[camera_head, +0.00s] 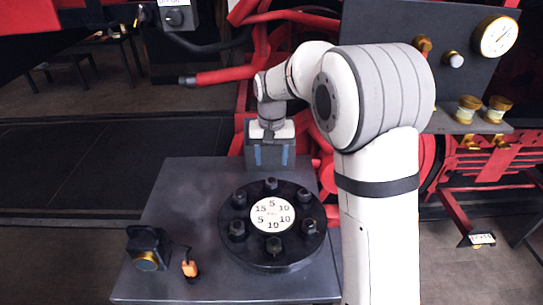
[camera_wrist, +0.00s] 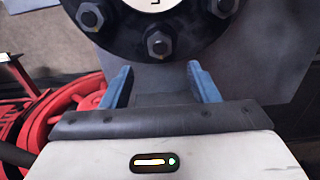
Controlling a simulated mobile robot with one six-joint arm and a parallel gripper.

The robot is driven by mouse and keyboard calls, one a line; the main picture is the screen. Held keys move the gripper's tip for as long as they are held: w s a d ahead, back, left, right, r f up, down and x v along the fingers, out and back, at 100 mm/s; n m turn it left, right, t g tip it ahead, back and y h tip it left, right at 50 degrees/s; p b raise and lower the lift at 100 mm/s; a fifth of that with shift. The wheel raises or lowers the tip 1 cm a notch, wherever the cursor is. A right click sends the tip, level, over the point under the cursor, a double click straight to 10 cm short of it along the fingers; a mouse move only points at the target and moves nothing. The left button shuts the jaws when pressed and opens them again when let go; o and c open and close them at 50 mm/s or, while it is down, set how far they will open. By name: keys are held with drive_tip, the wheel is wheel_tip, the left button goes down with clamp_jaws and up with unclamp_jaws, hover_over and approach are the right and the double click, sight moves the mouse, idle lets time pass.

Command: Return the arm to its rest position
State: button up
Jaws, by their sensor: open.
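My gripper (camera_head: 271,156) hangs above the far edge of the grey table in the head view, just beyond the black bolted flange. In the wrist view my gripper (camera_wrist: 163,85) has its two blue fingers spread apart with nothing between them. The black flange (camera_head: 272,247) lies on the table with several hex bolts around a white numbered disc (camera_head: 272,215). The flange also shows at the top of the wrist view (camera_wrist: 120,38), apart from the fingers. My white arm bends over from the right side of the head view.
The grey table (camera_head: 190,190) also carries a black device (camera_head: 147,248) with a brass face and a small orange item (camera_head: 190,268). Red pipes (camera_head: 235,75) run behind. A dark panel with a gauge (camera_head: 497,37) and brass fittings stands at the right. The table's left rear is clear.

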drive_tip(key=s+d+r+t, duration=0.1)
drive_tip(key=s+d+r, duration=0.25)
drive_tip(key=s, duration=0.35)
drive_tip(key=s+d+r+t, duration=0.1)
drive_tip(key=s+d+r, duration=0.2)
drive_tip(key=s+d, duration=0.25)
drive_tip(key=s+d+f, duration=0.1)
drive_tip(key=s+d, duration=0.1)
drive_tip(key=s, duration=0.5)
drive_tip(key=s+d+t, duration=0.1)
drive_tip(key=s+d, duration=0.1)
drive_tip(key=s, duration=0.6)
drive_tip(key=shift+d+f, duration=0.3)
drive_tip(key=shift+f, duration=0.05)
